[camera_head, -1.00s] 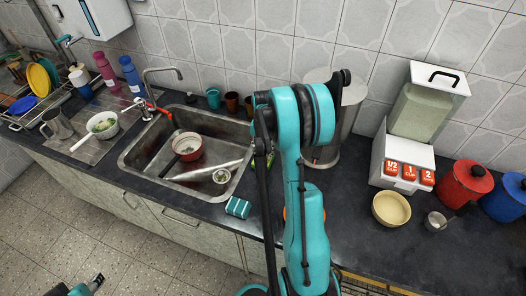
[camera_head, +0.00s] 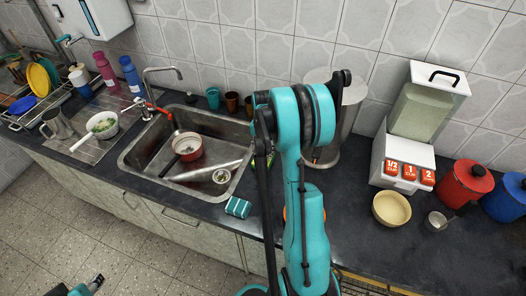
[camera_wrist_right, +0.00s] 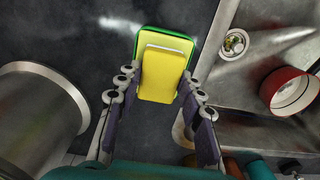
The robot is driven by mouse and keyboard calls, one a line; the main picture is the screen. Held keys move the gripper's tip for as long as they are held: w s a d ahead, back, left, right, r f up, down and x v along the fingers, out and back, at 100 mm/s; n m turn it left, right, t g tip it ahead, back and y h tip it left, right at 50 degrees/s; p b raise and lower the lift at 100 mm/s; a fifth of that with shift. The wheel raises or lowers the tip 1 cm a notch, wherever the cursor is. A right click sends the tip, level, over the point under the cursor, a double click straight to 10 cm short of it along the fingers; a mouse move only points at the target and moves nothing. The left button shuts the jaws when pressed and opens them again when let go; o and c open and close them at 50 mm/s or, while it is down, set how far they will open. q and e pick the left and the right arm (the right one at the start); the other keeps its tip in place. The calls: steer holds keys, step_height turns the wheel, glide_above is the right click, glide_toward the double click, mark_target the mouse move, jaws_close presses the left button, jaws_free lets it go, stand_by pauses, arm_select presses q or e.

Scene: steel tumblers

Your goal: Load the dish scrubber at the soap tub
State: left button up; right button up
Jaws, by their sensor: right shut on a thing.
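In the right wrist view my right gripper (camera_wrist_right: 162,84) is shut on a yellow block (camera_wrist_right: 160,66), which looks like the dish scrubber. Directly beyond the block is a green-rimmed yellow thing (camera_wrist_right: 149,34), likely the soap tub, on the dark counter. The block overlaps it in the picture; I cannot tell whether they touch. In the head view my right arm hides most of this spot, and only a bit of green shows beside the arm. My left gripper (camera_head: 92,283) is at the lower left edge, over the floor, too small to read.
A teal-striped cloth (camera_head: 238,207) lies on the front edge. A steel cylinder (camera_wrist_right: 40,115) stands close on the gripper's other side.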

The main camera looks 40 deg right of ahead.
mark_target(263, 152)
steer(key=shift+r, duration=0.1)
steer(key=shift+r+p, duration=2.3)
steer(key=shift+r, duration=1.1)
